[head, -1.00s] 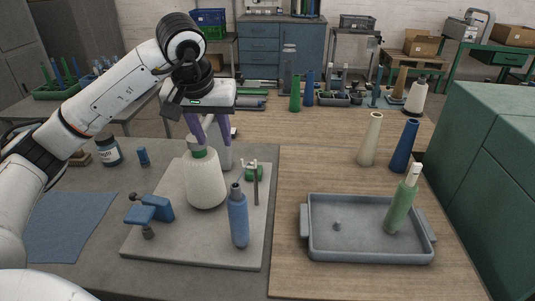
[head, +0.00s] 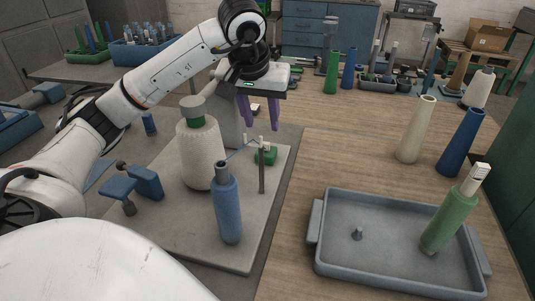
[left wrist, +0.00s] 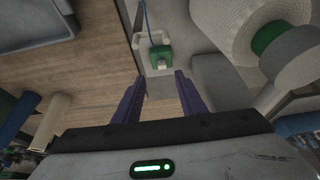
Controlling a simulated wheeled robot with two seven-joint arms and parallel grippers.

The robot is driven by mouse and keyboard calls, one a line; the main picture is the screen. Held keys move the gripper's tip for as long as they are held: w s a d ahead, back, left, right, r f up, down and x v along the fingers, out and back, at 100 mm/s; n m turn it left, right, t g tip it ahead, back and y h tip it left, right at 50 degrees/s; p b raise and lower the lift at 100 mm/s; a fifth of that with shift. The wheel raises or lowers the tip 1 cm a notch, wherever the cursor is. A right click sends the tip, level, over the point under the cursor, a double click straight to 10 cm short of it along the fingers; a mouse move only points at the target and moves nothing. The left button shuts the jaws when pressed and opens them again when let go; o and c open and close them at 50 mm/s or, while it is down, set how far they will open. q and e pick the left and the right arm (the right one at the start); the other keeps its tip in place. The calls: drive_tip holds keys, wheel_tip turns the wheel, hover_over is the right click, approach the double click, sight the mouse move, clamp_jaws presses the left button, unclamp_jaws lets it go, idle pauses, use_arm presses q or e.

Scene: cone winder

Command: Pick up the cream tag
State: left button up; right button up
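My left gripper (head: 260,128) is open and empty, above the area behind the green block (head: 265,155) with thin posts. In the left wrist view the open fingers (left wrist: 158,78) point towards that green block (left wrist: 160,54), with nothing between them. My right gripper is not in view.
The white yarn cone (head: 200,155) and blue bottle-like tube (head: 228,210) stand on the grey plate (head: 240,258), left of the gripper. The grey tray (head: 365,270) lies at front right. Cream (head: 415,130) and blue (head: 460,142) cones stand behind it. The wooden tabletop between is clear.

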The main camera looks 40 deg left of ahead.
sight(266, 143)
use_arm(q)
drive_tip(key=x, duration=1)
drive_tip(key=shift+w+a+b, duration=0.3)
drive_tip(key=shift+w+a, duration=0.1)
drive_tip(key=shift+r, duration=0.1)
drive_tip(key=c, duration=0.8)
